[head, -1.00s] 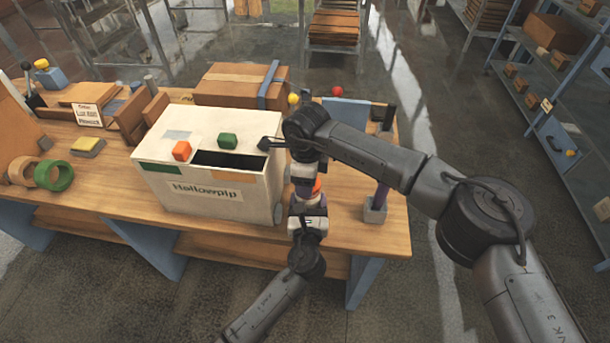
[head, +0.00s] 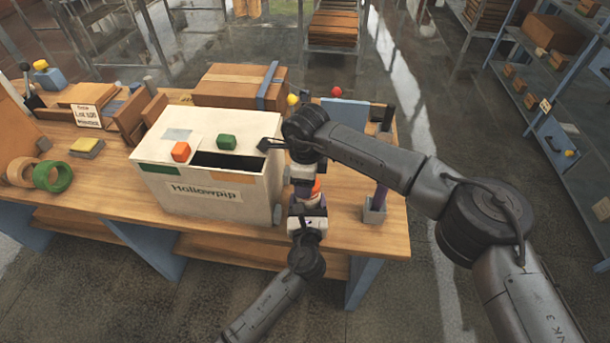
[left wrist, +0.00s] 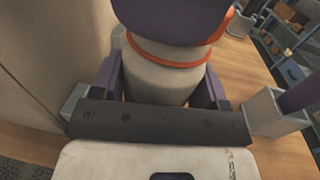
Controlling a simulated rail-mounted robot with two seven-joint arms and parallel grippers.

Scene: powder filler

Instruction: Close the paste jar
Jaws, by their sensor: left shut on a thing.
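My left gripper (left wrist: 160,88) is shut on the pale jar (left wrist: 160,82), with a purple finger on each side of it. The jar has an orange ring around it. A dark purple piece (left wrist: 172,18) with an orange edge sits directly above the ring; I cannot tell whether it is the lid. In the head view, my left gripper (head: 309,208) is low at the table's front edge, with orange (head: 316,186) showing just above it. My right gripper (head: 303,182) points down right above the left one. Its fingertips are largely hidden, so its opening is unclear.
A large cream machine (head: 205,192) with orange and green buttons stands close to the left of the grippers. A grey holder (head: 375,212) with a purple upright stands to the right on the wooden table (head: 345,238). A cardboard box (head: 232,88) is behind.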

